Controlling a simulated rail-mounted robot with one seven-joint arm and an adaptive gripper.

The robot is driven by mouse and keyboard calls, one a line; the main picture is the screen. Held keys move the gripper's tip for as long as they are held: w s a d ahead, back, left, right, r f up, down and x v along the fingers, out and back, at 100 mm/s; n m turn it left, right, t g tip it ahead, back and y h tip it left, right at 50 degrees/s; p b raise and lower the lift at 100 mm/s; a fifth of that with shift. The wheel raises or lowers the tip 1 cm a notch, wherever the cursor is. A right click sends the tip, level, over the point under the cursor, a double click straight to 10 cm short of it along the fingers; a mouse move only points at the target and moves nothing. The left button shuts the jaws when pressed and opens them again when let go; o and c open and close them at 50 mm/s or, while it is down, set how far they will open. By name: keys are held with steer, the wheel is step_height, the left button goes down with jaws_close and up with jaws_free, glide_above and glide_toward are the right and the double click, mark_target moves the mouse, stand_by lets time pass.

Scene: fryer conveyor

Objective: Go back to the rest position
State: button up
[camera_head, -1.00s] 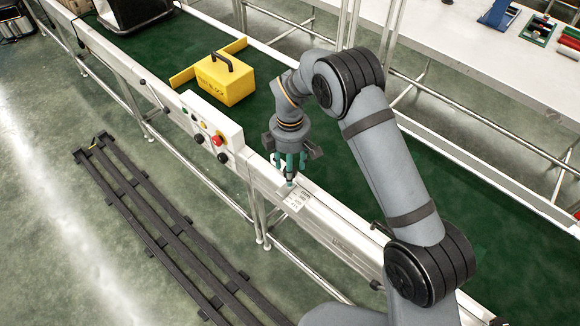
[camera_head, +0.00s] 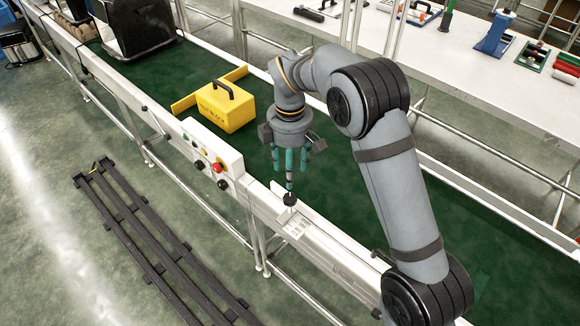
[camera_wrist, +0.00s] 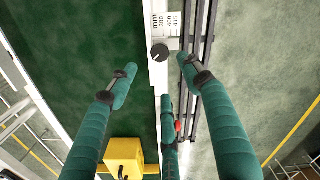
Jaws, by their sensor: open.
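My gripper (camera_head: 290,178) hangs pointing down over the near edge of the conveyor, with its green fingers apart and nothing between them. Below its fingertips is a black knob (camera_head: 290,199) on the white rail, beside a printed scale label (camera_head: 294,227). In the wrist view my gripper (camera_wrist: 160,85) has its fingers spread around the view of the knob (camera_wrist: 160,53), and the scale label (camera_wrist: 166,22) lies just beyond it. The fingers look clear of the knob.
A yellow block with a black handle (camera_head: 226,105) sits on the green belt (camera_head: 350,190) by a yellow guide bar (camera_head: 197,94). A control panel with a red button (camera_head: 218,167) is on the near rail. A black bin (camera_head: 135,25) stands behind. A white table (camera_head: 480,70) holds tools.

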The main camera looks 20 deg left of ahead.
mark_target(290, 197)
steer(key=shift+r, duration=0.15)
stand_by(0.3)
step_height(290, 197, down, 12)
steer(key=shift+f, duration=0.1)
stand_by(0.3)
steer(key=shift+m, duration=0.3)
